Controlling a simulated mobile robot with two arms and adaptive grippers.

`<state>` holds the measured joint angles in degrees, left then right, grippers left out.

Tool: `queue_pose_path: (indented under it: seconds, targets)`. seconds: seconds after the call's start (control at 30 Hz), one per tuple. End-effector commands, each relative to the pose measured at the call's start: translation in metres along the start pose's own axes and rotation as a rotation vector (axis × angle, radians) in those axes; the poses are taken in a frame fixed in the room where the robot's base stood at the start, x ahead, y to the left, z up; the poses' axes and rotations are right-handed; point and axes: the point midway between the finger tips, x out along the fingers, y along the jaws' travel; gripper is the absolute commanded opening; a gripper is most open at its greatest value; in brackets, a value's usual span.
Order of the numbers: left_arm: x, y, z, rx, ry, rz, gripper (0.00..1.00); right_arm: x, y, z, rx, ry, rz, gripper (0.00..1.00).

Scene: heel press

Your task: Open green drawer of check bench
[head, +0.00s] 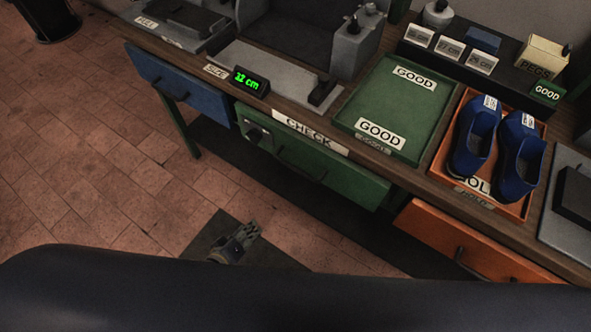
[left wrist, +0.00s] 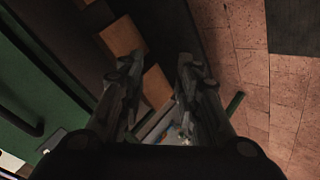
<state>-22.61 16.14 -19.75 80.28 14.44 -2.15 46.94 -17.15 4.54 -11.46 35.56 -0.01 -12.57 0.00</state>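The check bench (head: 343,104) has a green drawer (head: 345,182) under its "CHECK" label, with a dark bar handle (head: 300,170) on its front. The drawer looks shut. My left gripper (head: 253,230) is below and in front of the drawer, apart from the handle. In the left wrist view its two fingers (left wrist: 157,72) stand apart with nothing between them. A green front (left wrist: 45,105) with a dark handle (left wrist: 22,122) shows at the left of that view. My right gripper is not in view.
A blue drawer (head: 180,85) is to the left and an orange drawer (head: 470,250) to the right. On the bench are a green tray (head: 385,100), blue shoes (head: 475,140) on an orange tray, and a "12 cm" display (head: 250,81). The tiled floor (head: 90,170) in front is clear.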

Motion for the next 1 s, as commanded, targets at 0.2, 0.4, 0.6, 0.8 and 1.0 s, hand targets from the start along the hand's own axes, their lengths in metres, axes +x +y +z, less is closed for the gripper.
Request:
queue_pose_path:
  seconds: [0.2, 0.4, 0.6, 0.8, 1.0]
  targets:
    - [-0.027, 0.118, -0.045, -0.334, 0.045, 0.304, 0.3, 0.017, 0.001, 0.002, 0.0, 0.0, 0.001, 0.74]
    - [-0.057, 0.178, -0.062, -0.521, 0.015, 0.463, 0.3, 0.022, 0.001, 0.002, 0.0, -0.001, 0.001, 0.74]
    - [-0.057, 0.193, -0.068, -0.562, 0.007, 0.496, 0.3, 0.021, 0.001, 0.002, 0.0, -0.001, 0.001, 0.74]
    - [-0.031, 0.207, -0.073, -0.558, 0.009, 0.496, 0.3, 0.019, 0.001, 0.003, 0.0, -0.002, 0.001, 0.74]
    - [0.002, 0.223, -0.077, -0.558, 0.008, 0.495, 0.3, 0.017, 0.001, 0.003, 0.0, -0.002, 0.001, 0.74]
